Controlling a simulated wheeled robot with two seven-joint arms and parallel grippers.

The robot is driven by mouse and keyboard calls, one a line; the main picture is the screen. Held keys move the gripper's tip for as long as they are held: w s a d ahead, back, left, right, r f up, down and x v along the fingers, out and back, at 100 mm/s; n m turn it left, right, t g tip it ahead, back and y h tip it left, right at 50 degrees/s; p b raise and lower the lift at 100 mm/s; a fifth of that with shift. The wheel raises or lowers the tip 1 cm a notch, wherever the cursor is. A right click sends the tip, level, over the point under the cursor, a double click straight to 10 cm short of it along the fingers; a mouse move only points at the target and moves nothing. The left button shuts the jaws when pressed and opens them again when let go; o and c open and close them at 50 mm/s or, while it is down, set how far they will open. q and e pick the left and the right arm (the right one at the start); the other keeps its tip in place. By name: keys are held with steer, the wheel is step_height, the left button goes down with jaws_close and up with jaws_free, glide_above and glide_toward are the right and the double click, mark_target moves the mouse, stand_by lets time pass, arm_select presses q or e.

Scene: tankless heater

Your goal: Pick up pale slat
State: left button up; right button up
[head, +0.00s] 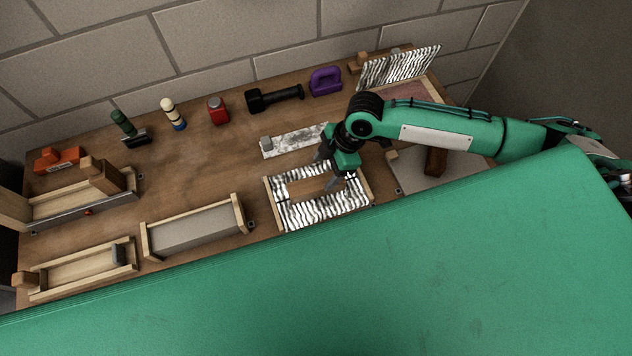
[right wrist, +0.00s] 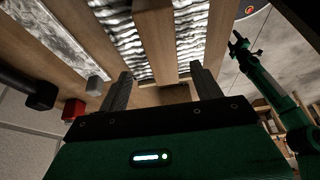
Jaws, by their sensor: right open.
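A pale wooden slat, as I take it, lies across the middle of a striped shiny tray (head: 292,215) with wooden end walls. In the head view the slat (head: 304,187) looks light brown, and its right part is partly hidden by my right gripper (head: 326,170). In the right wrist view the slat (right wrist: 155,38) runs away from me between two shiny strips. My right gripper (right wrist: 160,72) is open, with one finger to each side of the slat's line. I see no contact with the slat.
A marbled strip with a grey block (head: 266,144) lies just behind the tray. A grey-topped box (head: 195,231) stands to the left. A black dumbbell (head: 274,97), a red canister (head: 217,110) and a purple item (head: 325,81) line the back. A green surface (head: 380,280) fills the front.

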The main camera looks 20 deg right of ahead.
mark_target(317, 182)
steer(key=shift+s+a+f+p, duration=0.2)
steer(key=shift+a+f+p, duration=0.05)
steer(key=shift+f+p, duration=0.2)
steer(key=p+x, duration=0.1)
steer(key=x, duration=0.2)
steer(key=shift+f, duration=0.25)
steer(key=shift+a+f+p, duration=0.15)
steer(key=shift+f+p, duration=0.15)
steer(key=shift+f, duration=0.15)
steer(key=c, duration=1.1)
arm_select(q)
steer(key=w+r, duration=0.2)
steer(key=shift+w+r, duration=0.1)
steer(key=shift+r, duration=0.25)
arm_select(e)
steer(key=shift+c, duration=0.8)
